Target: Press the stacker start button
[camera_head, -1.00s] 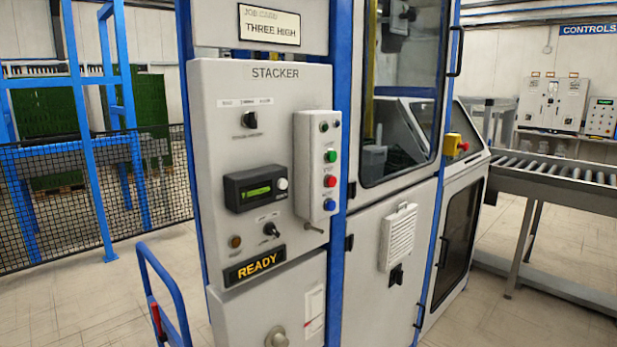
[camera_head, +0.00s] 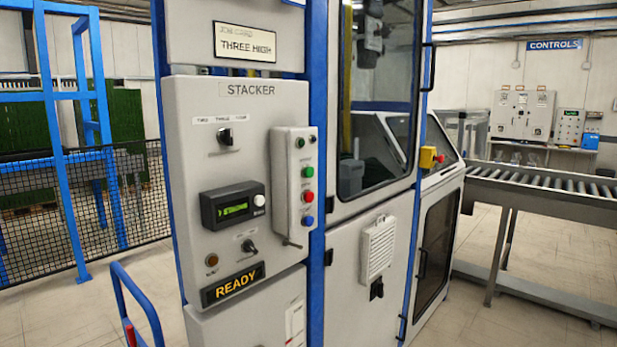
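The stacker panel (camera_head: 180,170) is a light grey cabinet front labelled STACKER, in the centre left of the head view. A narrow button box (camera_head: 290,225) is fixed to its right side. On the box, from top to bottom, are a green button (camera_head: 307,172), a red button (camera_head: 307,196) and a blue button (camera_head: 308,220). Small dark round parts sit above them. The labels by the buttons are too small to read. A READY sign (camera_head: 233,284) is lit amber at the panel's lower part. Neither of my grippers is in view.
The panel also bears a selector knob (camera_head: 226,137), a small display unit (camera_head: 233,206) and a lower switch (camera_head: 249,246). A blue rail (camera_head: 135,290) stands at the lower left. A roller conveyor (camera_head: 545,190) runs off to the right. Floor is clear between the machine and conveyor.

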